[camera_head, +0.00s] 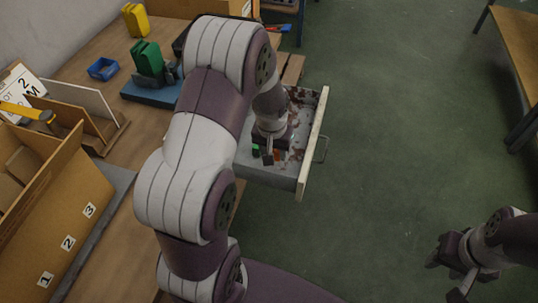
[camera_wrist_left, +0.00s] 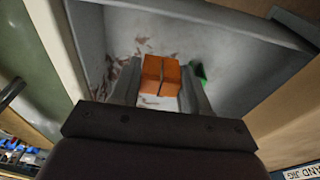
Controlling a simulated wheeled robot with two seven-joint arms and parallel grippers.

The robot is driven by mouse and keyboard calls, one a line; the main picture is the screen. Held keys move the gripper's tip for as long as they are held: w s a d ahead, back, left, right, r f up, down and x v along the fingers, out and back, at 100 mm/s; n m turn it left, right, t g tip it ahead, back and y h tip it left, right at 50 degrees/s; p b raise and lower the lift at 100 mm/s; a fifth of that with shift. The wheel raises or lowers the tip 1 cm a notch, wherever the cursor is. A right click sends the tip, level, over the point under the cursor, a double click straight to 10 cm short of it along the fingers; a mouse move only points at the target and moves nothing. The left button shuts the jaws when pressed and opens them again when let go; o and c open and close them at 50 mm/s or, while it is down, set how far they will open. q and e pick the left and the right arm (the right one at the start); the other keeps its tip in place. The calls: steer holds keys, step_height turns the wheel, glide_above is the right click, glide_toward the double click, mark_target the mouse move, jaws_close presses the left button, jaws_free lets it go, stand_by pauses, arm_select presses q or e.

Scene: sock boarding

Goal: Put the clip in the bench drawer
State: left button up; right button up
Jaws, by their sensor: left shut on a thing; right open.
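The bench drawer (camera_head: 312,145) is pulled open and shows a grey, rust-stained inside. My left gripper (camera_head: 266,158) reaches down into it from above. In the left wrist view, my left gripper (camera_wrist_left: 160,85) is shut on an orange block-like piece (camera_wrist_left: 153,72), which I take for the clip. The drawer floor shows behind the piece; I cannot tell whether it touches. A small green thing (camera_wrist_left: 200,73) shows just beside the right finger. My right gripper (camera_head: 446,279) is open and empty over the floor at the lower right.
My left arm hides part of the bench.

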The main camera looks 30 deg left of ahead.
mark_target(274, 167)
arm_select(q)
steer(key=f, duration=0.3)
steer(key=shift+s+d+f+b, duration=0.2)
steer(key=shift+f+b, duration=0.15)
steer(key=shift+f, duration=0.05)
steer(key=shift+w+a+f, duration=0.1)
steer(key=shift+w+f, duration=0.05)
steer(key=o, duration=1)
steer(key=shift+f, duration=0.1)
step_height(274, 167, up, 12)
steer(key=s+p, duration=0.2)
steer(key=s+d+m, duration=0.1)
steer(key=s+d, duration=0.1)
steer(key=s, duration=0.1)
steer(key=s+d+r+m, duration=0.1)
steer(key=s+d, duration=0.2)
steer(key=s, duration=0.1)
steer(key=s+d+r+m, duration=0.1)
steer(key=s+d, duration=0.2)
steer(key=s, duration=0.1)
steer(key=shift+d, duration=0.15)
